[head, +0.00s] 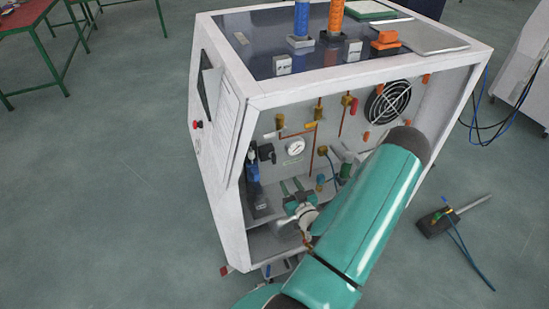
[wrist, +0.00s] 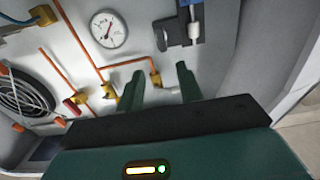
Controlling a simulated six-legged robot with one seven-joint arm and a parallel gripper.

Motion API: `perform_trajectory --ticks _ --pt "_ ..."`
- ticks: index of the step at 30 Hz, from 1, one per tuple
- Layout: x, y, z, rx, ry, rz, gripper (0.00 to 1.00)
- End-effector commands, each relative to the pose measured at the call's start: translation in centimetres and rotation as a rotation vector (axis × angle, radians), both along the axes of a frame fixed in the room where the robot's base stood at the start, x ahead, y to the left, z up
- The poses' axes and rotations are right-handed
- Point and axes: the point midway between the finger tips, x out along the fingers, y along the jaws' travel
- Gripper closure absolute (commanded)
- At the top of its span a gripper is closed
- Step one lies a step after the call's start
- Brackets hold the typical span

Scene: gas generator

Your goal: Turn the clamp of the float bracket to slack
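The float bracket looks to be the black bracket (wrist: 172,33) on the cabinet's back panel, beside a clear and blue cylinder (wrist: 195,22). In the head view the black bracket (head: 266,152) sits left of the round gauge, with the blue part (head: 253,172) beside it. I cannot make out the clamp's turn position. My gripper (wrist: 159,84) is open, its two green fingers apart with nothing between them. In the head view my gripper (head: 291,186) is inside the open cabinet, below the bracket and gauge and apart from the bracket.
A white-faced gauge (wrist: 108,28), orange pipes (wrist: 122,63) and brass fittings (wrist: 155,79) lie close behind my fingers. A fan grille (wrist: 22,95) is on the same panel. The cabinet's white frame (head: 355,78) borders the opening. A black tool (head: 437,221) lies on the floor right.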

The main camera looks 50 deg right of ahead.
Motion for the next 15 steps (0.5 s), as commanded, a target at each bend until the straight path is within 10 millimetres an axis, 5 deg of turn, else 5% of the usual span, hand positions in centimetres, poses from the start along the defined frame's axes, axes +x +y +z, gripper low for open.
perform_trajectory --ticks 15 --pt "7.2 -4.2 0.1 -0.002 -0.003 0.002 0.64"
